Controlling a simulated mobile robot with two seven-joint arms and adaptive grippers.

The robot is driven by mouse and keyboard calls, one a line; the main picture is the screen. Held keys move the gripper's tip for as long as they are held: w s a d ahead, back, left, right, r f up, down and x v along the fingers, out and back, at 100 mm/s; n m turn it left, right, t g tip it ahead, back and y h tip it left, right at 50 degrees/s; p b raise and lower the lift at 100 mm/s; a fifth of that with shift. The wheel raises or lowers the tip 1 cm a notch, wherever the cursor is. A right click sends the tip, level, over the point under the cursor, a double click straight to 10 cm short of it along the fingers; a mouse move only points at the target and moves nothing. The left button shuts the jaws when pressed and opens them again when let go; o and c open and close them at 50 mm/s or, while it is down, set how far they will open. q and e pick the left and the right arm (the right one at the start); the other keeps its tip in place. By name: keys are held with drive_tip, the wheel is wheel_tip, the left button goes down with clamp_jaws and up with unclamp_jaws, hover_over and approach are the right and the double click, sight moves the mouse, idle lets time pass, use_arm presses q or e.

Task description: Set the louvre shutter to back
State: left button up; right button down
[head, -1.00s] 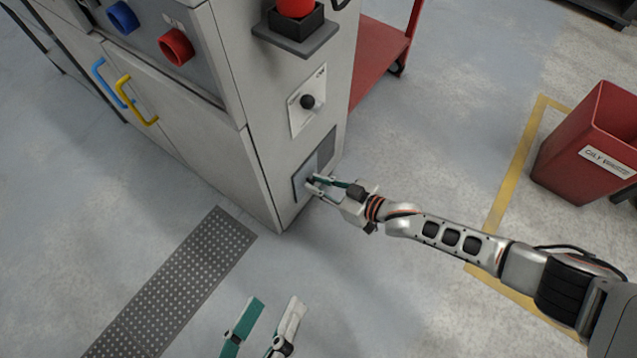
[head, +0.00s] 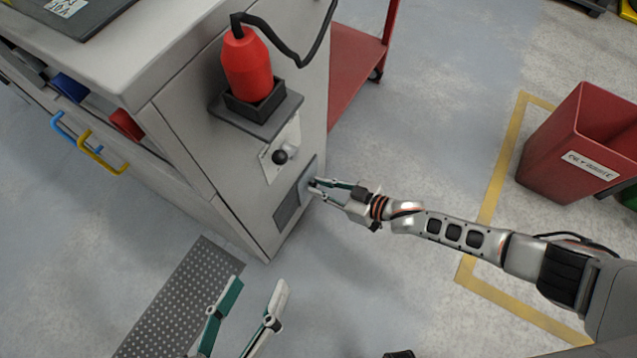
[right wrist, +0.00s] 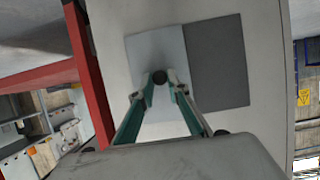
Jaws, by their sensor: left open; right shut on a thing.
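The louvre shutter is a light grey sliding plate (head: 307,174) low on the cabinet's end panel, beside a dark vent area (head: 288,213). The plate sits at the back end, toward the red cart, and the dark area shows at the front end. In the right wrist view the plate (right wrist: 145,52) is left of the dark area (right wrist: 217,62). My right gripper (head: 315,187) is shut on the plate's small dark knob (right wrist: 160,77). My left gripper (head: 258,284) is open and empty above the floor, away from the cabinet.
Above the shutter are a black-knobbed lever (head: 280,157) and a red device (head: 246,68) in a black holder on a shelf. A red cart (head: 352,65) stands behind the cabinet. A red bin (head: 566,150) stands right. The floor between is clear.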

drive_tip(key=shift+w+d, duration=0.25)
drive_tip(key=c, duration=1.9)
unclamp_jaws()
drive_tip(key=shift+s, duration=0.1)
drive_tip(key=v, duration=1.2)
